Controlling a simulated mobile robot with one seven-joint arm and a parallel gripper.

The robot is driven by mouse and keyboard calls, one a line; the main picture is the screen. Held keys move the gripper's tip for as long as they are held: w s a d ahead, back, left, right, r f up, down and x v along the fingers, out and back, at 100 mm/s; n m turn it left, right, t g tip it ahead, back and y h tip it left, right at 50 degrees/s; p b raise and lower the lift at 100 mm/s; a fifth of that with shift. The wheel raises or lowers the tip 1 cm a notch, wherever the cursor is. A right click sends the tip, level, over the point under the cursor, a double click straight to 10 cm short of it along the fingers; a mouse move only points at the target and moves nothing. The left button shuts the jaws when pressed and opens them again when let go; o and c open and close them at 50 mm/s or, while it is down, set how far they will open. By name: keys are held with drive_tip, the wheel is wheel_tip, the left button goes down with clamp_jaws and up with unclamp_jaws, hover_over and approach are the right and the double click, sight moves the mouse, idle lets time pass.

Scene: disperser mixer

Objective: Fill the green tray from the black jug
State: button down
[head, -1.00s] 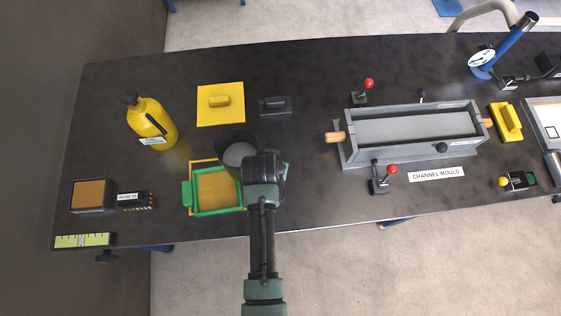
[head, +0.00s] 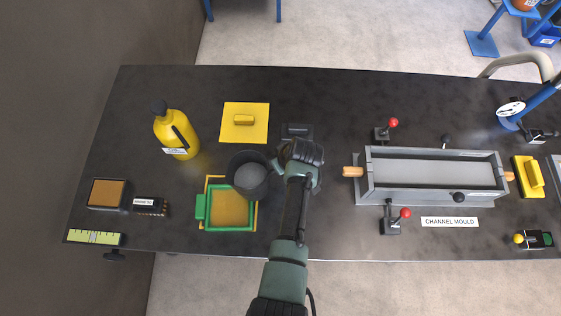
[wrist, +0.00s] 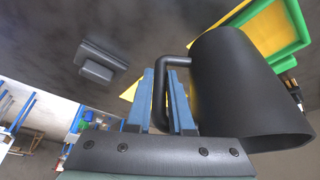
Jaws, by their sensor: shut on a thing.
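The black jug (head: 249,175) is held just behind and above the green tray (head: 201,213), overlapping its back edge in the head view. The jug's open mouth faces up toward the head camera and shows grey inside; I cannot tell its contents or exact tilt. My gripper (head: 281,164) is at the jug's right side, shut on its handle. In the wrist view, the fingers (wrist: 163,75) close around the handle, with the jug (wrist: 235,95) to their right. The tray, tan inside, sits on a yellow-edged base; its corner (wrist: 293,20) shows in the wrist view.
A yellow bottle (head: 177,135) stands back left. A yellow plate with a handle (head: 245,135) and a dark handled block (head: 297,131) lie behind the jug. A brown-topped box (head: 106,194) is left, and the grey channel mould (head: 432,195) right.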

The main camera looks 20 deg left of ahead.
drive_tip(key=shift+w+d+r+t+h+p, duration=0.15)
drive_tip(key=shift+r+t+h+p, duration=0.2)
drive_tip(key=shift+r+p, duration=0.35)
drive_tip(key=shift+w+a+r+t+h+p, duration=0.1)
drive_tip(key=shift+r+t+h+p, duration=0.15)
drive_tip(key=shift+r+t+p, duration=0.4)
wheel_tip(320, 180, up, 5)
drive_tip(key=n+t+h+b, duration=0.1)
drive_tip(key=t+h+b, duration=0.2)
drive_tip(key=t+b, duration=0.1)
drive_tip(key=shift+s+n+t+h, duration=0.15)
drive_tip(key=shift+n+t+h, duration=0.15)
drive_tip(key=shift+n+h, duration=0.1)
drive_tip(key=shift+r, duration=0.25)
drive_tip(key=shift+s+a+t+b, duration=0.15)
drive_tip(key=shift+a+t+b, duration=0.15)
drive_tip(key=shift+b, duration=0.2)
drive_tip(key=shift+s+r+n+t+h+b, duration=0.15)
drive_tip(key=shift+r+n+t+h+b, duration=0.15)
drive_tip(key=shift+s+a+r+t+h+b, duration=0.1)
drive_tip(key=shift+s+a+t+h+b, duration=0.45)
drive_tip(key=shift+b, duration=1.05)
idle(3.0)
